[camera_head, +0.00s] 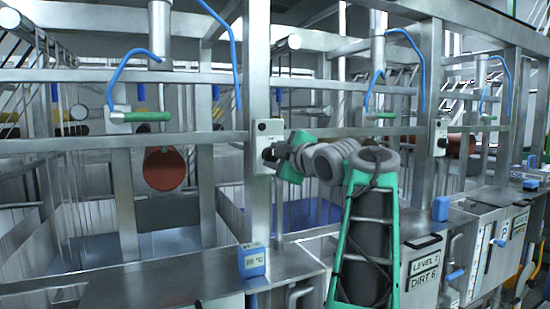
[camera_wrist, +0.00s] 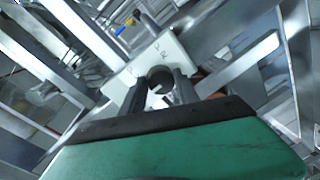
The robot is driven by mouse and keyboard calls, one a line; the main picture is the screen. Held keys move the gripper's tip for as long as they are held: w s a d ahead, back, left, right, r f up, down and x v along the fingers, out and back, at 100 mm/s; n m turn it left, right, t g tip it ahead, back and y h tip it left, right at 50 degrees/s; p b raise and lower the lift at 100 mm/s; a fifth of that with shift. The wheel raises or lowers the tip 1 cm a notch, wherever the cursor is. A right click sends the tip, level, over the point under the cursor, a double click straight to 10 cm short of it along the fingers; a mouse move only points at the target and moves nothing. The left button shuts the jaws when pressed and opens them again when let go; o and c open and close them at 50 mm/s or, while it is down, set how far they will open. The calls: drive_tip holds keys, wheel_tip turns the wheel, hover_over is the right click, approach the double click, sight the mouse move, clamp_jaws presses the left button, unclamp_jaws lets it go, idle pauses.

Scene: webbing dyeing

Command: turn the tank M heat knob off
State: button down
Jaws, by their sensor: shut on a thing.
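A heat knob, round and dark (camera_wrist: 160,78), sits on a pale control box (camera_wrist: 150,57) in the wrist view. In the head view the same pale box (camera_head: 269,131) is fixed to an upright steel post. My gripper (camera_wrist: 160,88) has its two dark fingers on either side of the knob, shut on it. In the head view my gripper (camera_head: 271,155) reaches the lower part of the box from the right, and the knob is mostly hidden by it. The knob's markings are too small to read.
A second control box (camera_head: 438,138) is on a post to the right. A blue display unit (camera_head: 251,260) stands on the steel ledge below. Steel rails and posts surround the arm. A red-brown roller (camera_head: 165,168) hangs at the left, and blue hoses with green-handled valves (camera_head: 146,116) hang above.

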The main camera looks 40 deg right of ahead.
drive_tip(key=c, duration=0.9)
unclamp_jaws()
drive_tip(key=v, duration=0.7)
drive_tip(key=shift+s, duration=0.4)
drive_tip(key=shift+a, duration=0.15)
